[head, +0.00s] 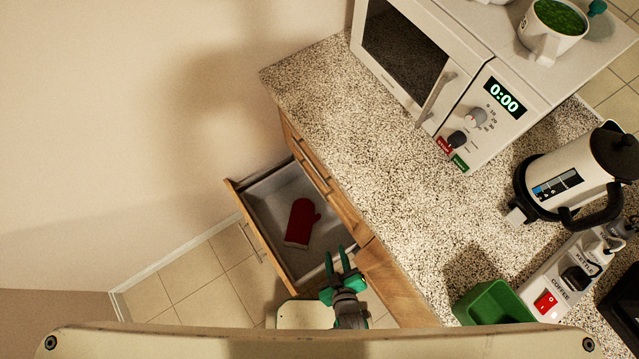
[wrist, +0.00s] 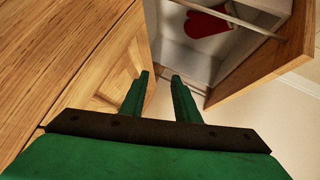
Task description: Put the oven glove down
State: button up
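The red oven glove (head: 301,222) lies flat inside the open drawer (head: 262,254), on its grey floor. Part of the glove also shows in the wrist view (wrist: 208,24), beyond the drawer's near edge. My gripper (head: 338,261) is beside the right end of the drawer, close to the cabinet front, and apart from the glove. In the wrist view its two green fingers (wrist: 160,82) stand apart with nothing between them.
The speckled counter (head: 400,200) carries a white microwave (head: 405,45), a kettle (head: 570,180), a socket strip (head: 565,285) and a green container (head: 492,303). The wooden cabinet front (wrist: 60,50) is close on the left in the wrist view. Tiled floor left of the drawer is clear.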

jog(key=s+a+r+m+t, duration=0.1)
jog(key=a+r+m+t, duration=0.1)
jog(key=r, duration=1.1)
jog(key=s+a+r+m+t+h, duration=0.1)
jog(key=r+m, duration=0.4)
jog(key=r, duration=0.8)
jog(key=shift+s+a+r+t, duration=0.4)
jog(key=shift+s+a+t, duration=0.15)
jog(key=shift+a+t, duration=0.55)
